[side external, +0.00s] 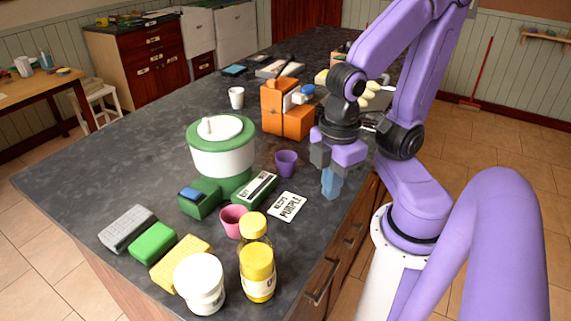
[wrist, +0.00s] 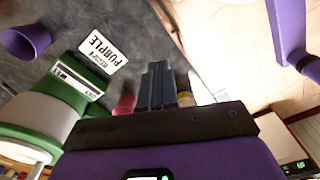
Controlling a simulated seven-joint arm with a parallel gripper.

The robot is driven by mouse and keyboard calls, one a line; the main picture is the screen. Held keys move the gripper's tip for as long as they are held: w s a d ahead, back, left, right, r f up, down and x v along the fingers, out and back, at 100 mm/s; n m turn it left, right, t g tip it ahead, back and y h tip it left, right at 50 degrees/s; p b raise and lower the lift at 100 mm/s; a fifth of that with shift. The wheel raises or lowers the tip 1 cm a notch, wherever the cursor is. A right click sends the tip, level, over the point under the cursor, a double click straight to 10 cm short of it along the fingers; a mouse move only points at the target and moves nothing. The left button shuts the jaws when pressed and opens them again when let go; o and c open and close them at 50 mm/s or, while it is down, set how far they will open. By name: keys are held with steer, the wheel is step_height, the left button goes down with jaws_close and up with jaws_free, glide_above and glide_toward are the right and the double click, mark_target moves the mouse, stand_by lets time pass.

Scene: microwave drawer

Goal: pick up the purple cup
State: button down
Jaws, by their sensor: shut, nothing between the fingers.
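The purple cup (side external: 286,163) stands upright on the dark counter, just right of the green and white canister, and shows at the upper left edge of the wrist view (wrist: 27,40). My gripper (side external: 330,187) is shut and empty, pointing down near the counter's right edge. It is to the right of the cup and apart from it. Its closed blue-grey fingers also show in the wrist view (wrist: 157,85). A white card reading "PURPLE" (side external: 287,206) lies flat on the counter, in front of the cup.
The green and white canister (side external: 222,152) stands left of the cup. A green box (side external: 255,188) and a pink cup (side external: 233,221) are in front. An orange machine (side external: 285,110) stands behind. Yellow bottles (side external: 257,272) and a white jar (side external: 199,283) stand at the front.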

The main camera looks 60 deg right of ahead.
steer(key=shift+c, duration=1.1)
jaws_free()
